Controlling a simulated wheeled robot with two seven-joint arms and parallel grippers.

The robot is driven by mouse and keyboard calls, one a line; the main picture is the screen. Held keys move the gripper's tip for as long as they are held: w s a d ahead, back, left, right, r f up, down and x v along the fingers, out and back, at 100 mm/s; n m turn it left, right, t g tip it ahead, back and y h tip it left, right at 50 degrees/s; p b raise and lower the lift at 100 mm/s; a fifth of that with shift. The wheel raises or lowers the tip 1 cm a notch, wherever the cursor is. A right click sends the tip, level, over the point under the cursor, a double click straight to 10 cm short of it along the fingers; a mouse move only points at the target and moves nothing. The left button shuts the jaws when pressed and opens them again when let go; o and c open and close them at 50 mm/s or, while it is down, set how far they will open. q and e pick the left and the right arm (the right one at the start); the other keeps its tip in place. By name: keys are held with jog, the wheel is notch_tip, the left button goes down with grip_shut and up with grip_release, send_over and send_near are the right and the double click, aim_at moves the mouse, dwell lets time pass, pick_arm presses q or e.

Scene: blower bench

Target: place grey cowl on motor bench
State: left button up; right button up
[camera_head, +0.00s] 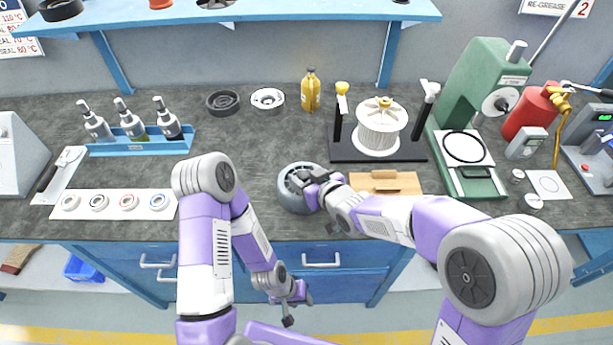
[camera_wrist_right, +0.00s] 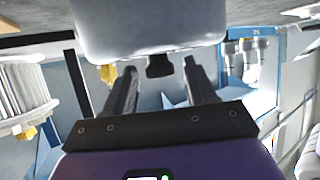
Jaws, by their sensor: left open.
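The grey cowl (camera_head: 293,199) is a round, hollow-looking cup near the front edge of the bench. It fills the top of the right wrist view (camera_wrist_right: 150,25). My right gripper (camera_head: 318,183) is at the cowl's right side. In the wrist view its two fingers (camera_wrist_right: 158,75) stand apart, with a small dark tab on the cowl between them and gaps on both sides. My left gripper (camera_head: 290,301) is open and empty, low in front of the bench edge. A white finned motor (camera_head: 378,128) stands on a black base (camera_head: 345,151) between two posts.
A wooden block (camera_head: 384,182) lies right of the cowl. A green press (camera_head: 480,85) stands at the right. A dark ring (camera_head: 222,101), a pale ring (camera_head: 267,98) and a yellow bottle (camera_head: 310,92) stand behind.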

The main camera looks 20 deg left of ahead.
jog(key=shift+r, duration=0.1)
jog(key=shift+s+d+r+p, duration=0.1)
jog(key=shift+d+r+p, duration=0.05)
jog(key=shift+r+p, duration=0.15)
jog(key=p+v, duration=0.2)
jog(key=v, duration=0.9)
jog(key=shift+s+d, duration=0.2)
